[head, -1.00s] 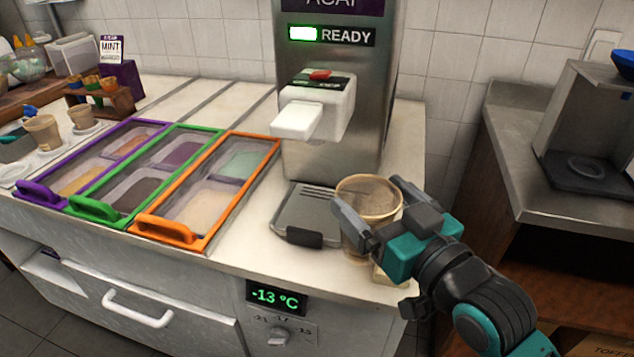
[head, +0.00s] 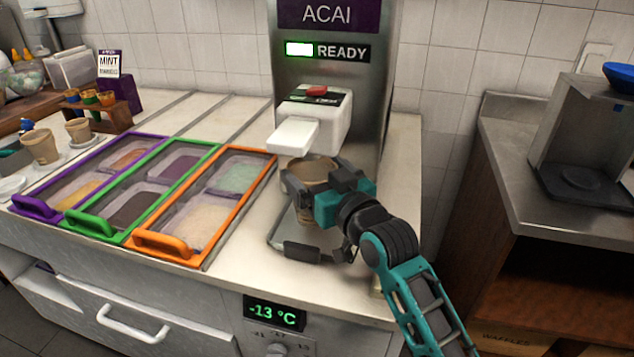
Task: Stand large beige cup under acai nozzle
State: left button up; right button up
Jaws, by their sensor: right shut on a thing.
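The large beige cup (head: 318,168) is upright, with my right gripper (head: 316,182) shut on it from the right and front. The gripper hides much of the cup's side. The cup is over the grey drip tray (head: 280,233) in front of the acai machine (head: 330,80); I cannot tell whether its base touches the tray. The white acai nozzle (head: 294,136) sticks out just above and slightly left of the cup's rim. The machine's display reads READY. My left gripper is not in view.
Topping bins with purple, green and orange (head: 205,250) frames lie left of the machine. Smaller beige cups (head: 40,147) stand on saucers at the far left. A steel counter with another dispenser (head: 590,140) is on the right, across a gap.

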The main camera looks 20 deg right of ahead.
jog(key=shift+f, duration=0.85)
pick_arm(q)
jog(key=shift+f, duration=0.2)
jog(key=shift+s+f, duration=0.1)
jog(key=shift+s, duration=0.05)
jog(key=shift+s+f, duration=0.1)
pick_arm(e)
jog(key=o, duration=1)
jog(key=shift+f, duration=0.1)
jog(key=shift+c, duration=0.2)
jog(key=s+d, duration=0.2)
jog(key=s, duration=0.9)
jog(key=shift+s+d, duration=0.2)
jog(key=shift+s, duration=0.2)
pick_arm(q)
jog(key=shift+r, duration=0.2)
